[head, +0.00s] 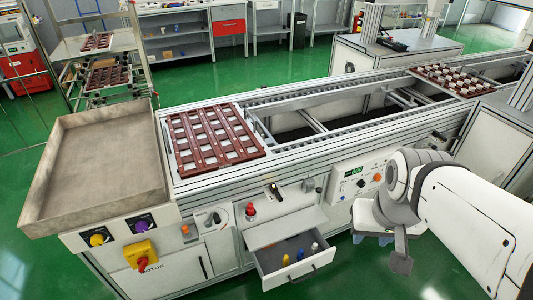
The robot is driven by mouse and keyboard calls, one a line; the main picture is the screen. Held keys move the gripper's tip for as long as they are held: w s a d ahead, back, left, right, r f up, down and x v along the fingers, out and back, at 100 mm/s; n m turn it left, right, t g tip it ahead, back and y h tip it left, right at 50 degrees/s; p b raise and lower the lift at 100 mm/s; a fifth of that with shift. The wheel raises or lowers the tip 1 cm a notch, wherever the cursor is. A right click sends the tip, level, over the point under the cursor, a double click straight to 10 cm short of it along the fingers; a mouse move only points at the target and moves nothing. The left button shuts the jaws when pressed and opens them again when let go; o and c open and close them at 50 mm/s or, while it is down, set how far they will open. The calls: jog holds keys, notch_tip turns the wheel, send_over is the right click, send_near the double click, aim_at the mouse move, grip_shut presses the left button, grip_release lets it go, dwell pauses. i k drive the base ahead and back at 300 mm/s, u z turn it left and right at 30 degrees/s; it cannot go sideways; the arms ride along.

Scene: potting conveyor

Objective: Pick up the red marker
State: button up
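I cannot make out a clear red marker. An open drawer (295,277) at the conveyor's front holds small upright marker-like items: a yellow one (286,260), a blue one (301,254) and a whitish one (315,247). A dark stick-like item (276,192) lies on the ledge above the drawer. A red knob-like piece (250,210) stands to its left. My gripper (390,250) hangs over the floor at the right, to the right of the drawer and apart from it. Its finger opening is turned from view, and I see nothing held.
The conveyor (340,92) carries a brown grid tray (212,140) and a farther filled tray (452,80). A large grey bin (97,162) stands at the left. A control panel (358,180) is left of my arm. Green floor is free in front.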

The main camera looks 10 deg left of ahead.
aim_at(251, 209)
jog(key=u, duration=0.1)
jog(key=i, duration=0.4)
jog(key=u, duration=0.9)
